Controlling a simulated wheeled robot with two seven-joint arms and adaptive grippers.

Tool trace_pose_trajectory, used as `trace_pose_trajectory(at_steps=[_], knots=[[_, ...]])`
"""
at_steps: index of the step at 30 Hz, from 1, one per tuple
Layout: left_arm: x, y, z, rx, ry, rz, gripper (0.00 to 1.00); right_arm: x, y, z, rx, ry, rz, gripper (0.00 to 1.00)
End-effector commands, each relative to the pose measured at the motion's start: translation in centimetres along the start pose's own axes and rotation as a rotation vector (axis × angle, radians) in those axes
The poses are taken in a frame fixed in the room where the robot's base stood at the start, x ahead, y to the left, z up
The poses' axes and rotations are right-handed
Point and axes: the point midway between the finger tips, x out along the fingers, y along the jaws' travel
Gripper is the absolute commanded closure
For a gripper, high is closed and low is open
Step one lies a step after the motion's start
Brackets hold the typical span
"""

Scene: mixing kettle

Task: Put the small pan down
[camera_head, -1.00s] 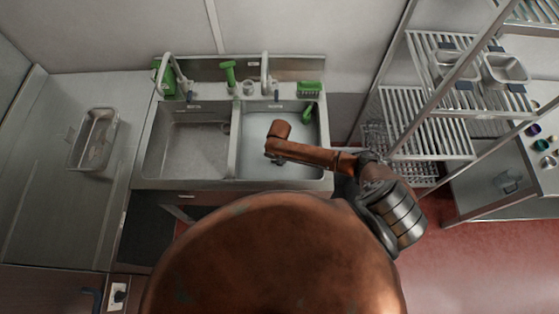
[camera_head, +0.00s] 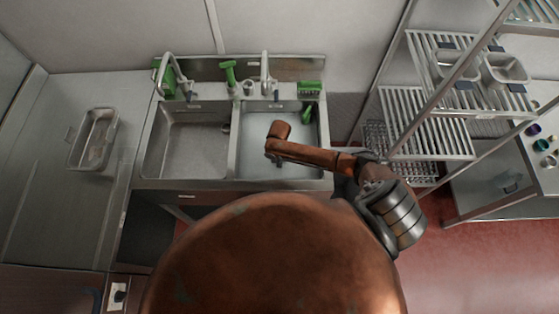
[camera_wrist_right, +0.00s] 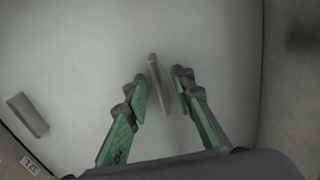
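A shallow metal pan (camera_head: 95,140) with end handles rests on the left counter, apart from my right arm. No pan shows in a gripper. My right arm reaches over the right sink basin (camera_head: 303,170). Its gripper is mostly hidden under the arm in the head view. In the right wrist view my right gripper (camera_wrist_right: 162,75) has its green-sided fingers apart. A thin brownish rod-like thing (camera_wrist_right: 158,85) shows in the gap against a pale surface. I cannot tell what it is or whether it touches the fingers. My left gripper is not in view.
The left basin (camera_head: 185,145) looks empty. Faucets (camera_head: 265,75) and green cleaning tools (camera_head: 230,75) stand behind the basins. A wire shelf rack (camera_head: 425,120) stands at right with metal pans (camera_head: 505,70) on it. The left counter (camera_head: 60,200) has free room in front of its pan.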

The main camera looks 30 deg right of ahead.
Motion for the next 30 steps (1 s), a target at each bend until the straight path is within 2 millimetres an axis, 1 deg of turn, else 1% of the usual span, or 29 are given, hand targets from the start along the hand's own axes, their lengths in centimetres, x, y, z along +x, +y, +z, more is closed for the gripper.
trace_pose_trajectory(at_steps=[2,5,12,18,21,24,30], knots=[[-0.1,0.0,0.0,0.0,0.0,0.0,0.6,-0.5,0.1,0.0,0.0,0.001,0.001,0.77],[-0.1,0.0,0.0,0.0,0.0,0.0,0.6,-1.8,0.1,0.0,-0.001,0.002,0.002,0.77],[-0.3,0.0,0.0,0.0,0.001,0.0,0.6,-6.8,0.1,0.0,-0.002,0.002,0.003,0.77],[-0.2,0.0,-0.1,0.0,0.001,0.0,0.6,-10.4,0.1,-0.1,-0.001,0.002,0.002,0.77],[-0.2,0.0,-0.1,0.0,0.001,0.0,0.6,-11.5,0.1,0.0,0.001,0.001,0.001,0.77],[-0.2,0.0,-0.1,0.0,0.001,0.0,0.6,-12.1,0.0,-0.1,0.0,0.001,0.0,0.77],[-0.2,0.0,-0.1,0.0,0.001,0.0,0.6,-12.2,0.0,0.0,0.0,0.0,0.0,0.77]])
